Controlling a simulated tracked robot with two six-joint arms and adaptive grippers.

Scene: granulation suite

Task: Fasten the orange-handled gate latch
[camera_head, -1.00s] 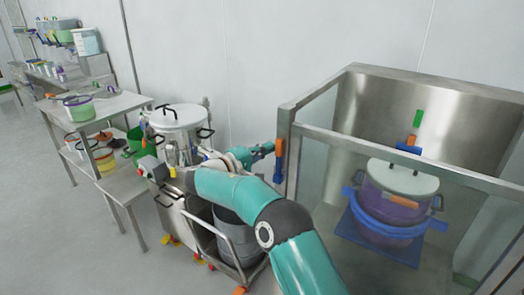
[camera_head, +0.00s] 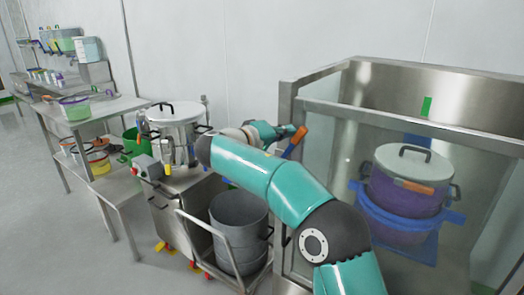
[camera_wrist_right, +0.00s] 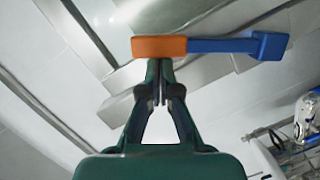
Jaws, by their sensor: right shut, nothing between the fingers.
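The gate latch (camera_head: 293,144) is on the near-left corner post of the steel enclosure (camera_head: 287,100). It has an orange part above and a blue part below, and it leans with its orange end up to the right. In the right wrist view the latch's orange part (camera_wrist_right: 158,47) lies across the fingertips, with its blue arm to the right. My right gripper (camera_head: 284,131) is shut and empty at the orange part; its fingers show pressed together in the wrist view (camera_wrist_right: 159,88). Whether they touch the latch I cannot tell. My left gripper is out of view.
Inside the enclosure stands a lidded purple drum (camera_head: 405,190) with a blue band. Left of the enclosure are a cart with grey buckets (camera_head: 238,222) and a steel pot (camera_head: 173,115). My right arm crosses in front of the enclosure. Floor at the left is clear.

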